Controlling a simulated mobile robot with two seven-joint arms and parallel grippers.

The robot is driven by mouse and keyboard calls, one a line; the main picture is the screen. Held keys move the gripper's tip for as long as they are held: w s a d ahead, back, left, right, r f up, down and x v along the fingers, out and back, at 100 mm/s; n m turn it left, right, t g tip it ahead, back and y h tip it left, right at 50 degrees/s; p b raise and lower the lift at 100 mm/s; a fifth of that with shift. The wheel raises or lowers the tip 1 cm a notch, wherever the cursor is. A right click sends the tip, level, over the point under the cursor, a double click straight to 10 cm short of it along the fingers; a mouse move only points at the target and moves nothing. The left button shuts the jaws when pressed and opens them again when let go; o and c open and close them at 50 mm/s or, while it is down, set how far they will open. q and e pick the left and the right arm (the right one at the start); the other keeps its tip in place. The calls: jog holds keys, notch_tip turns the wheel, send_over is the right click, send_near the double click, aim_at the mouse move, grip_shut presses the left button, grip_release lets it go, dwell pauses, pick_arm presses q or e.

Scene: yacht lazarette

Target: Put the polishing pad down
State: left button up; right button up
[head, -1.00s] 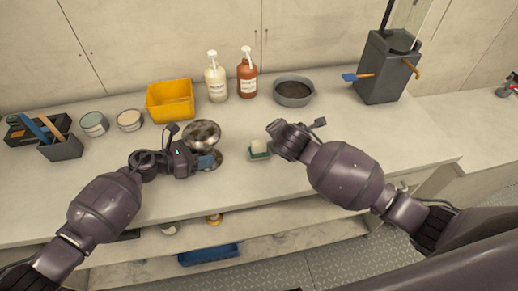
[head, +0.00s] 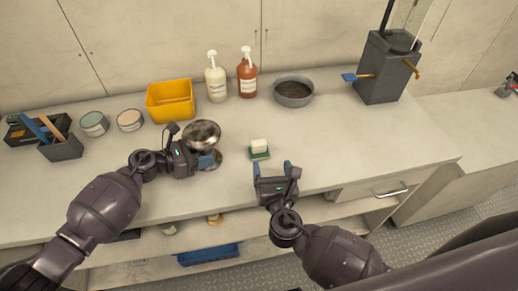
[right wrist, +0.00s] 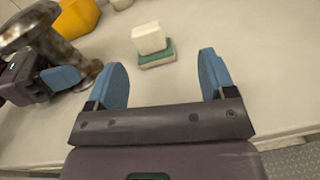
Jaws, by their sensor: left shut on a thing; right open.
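The polishing pad looks to be the white block (head: 259,145) that sits on a flat green piece (head: 260,155) on the counter. In the right wrist view the white block (right wrist: 148,38) rests on top of the green piece (right wrist: 157,55), slightly offset. My right gripper (head: 273,169) is open and empty, just in front of the pad and apart from it; its blue fingers show in the right wrist view. My left gripper (head: 205,160) is shut on the narrow middle of a tarnished metal fitting (head: 202,132), which stands upright on the counter; its fingers partly hide the stem.
A yellow bin (head: 170,101), two pump bottles (head: 216,80) and a grey bowl (head: 293,92) stand along the back. Tins (head: 94,124) and a brush holder (head: 62,147) are at the left; a tall grey caddy (head: 386,68) is right. The counter right of the pad is clear.

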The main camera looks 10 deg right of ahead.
aim_at(260, 147)
jog(key=shift+s+a+f+n+t+y, duration=0.15)
jog(key=shift+s+a+n+y, duration=0.15)
jog(key=shift+s+a+n, duration=0.15)
jog(key=shift+s+a+f+n+t+y, duration=0.15)
jog(key=shift+s+a+n+y, duration=0.15)
jog(key=shift+s+n, duration=0.25)
jog(key=w, duration=0.5)
jog(key=shift+w, duration=3.4)
jog(key=c, duration=1.1)
jog(key=shift+o, duration=0.2)
jog(key=shift+r, duration=5)
